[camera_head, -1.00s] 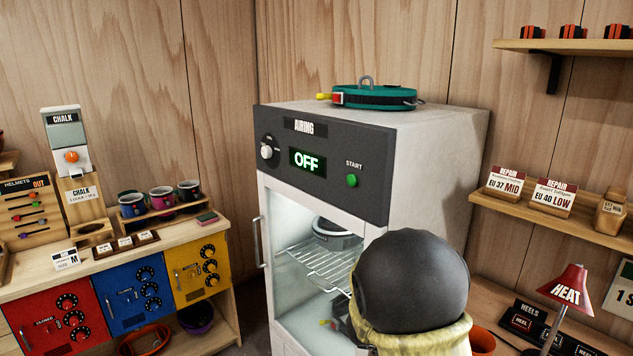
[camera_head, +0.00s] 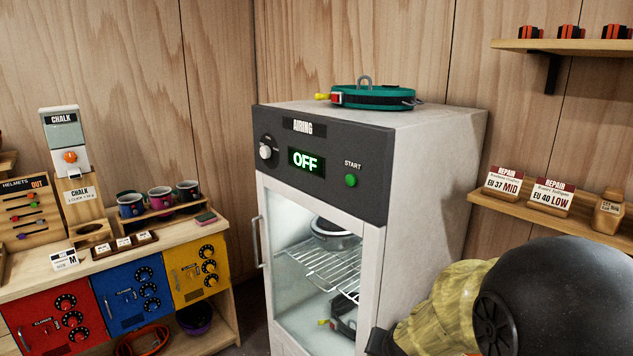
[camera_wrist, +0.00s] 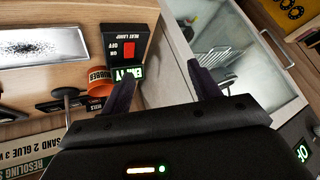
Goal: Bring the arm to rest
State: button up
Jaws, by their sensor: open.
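My arm shows large at the lower right of the head view, with a dark round joint and a yellowish sleeve. My gripper (camera_wrist: 165,88) shows in the wrist view, its two dark fingers spread apart with nothing between them. In the head view the fingers are hidden or out of frame. The airing cabinet (camera_head: 335,150) stands in the middle, its display reading OFF. My arm is in front of its lower right side.
A teal harness-like belt (camera_head: 372,97) lies on the cabinet. Gear sits on the wire shelf (camera_head: 325,268) and below. Left is a counter with red, blue and yellow lockers (camera_head: 130,295). A heat lamp switch (camera_wrist: 128,48) and orange roll (camera_wrist: 99,80) lie near my gripper in the wrist view.

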jog(key=s+f+n+g, duration=0.2)
jog(key=s+n+g, duration=0.2)
jog(key=s, duration=0.9)
jog(key=shift+n+g+y, duration=0.3)
jog(key=shift+n+g, duration=0.1)
jog(key=shift+g, duration=0.1)
jog(key=shift+f, duration=0.1)
jog(key=shift+s+d, duration=0.1)
jog(key=shift+s, duration=0.05)
jog(key=shift+c, duration=0.4)
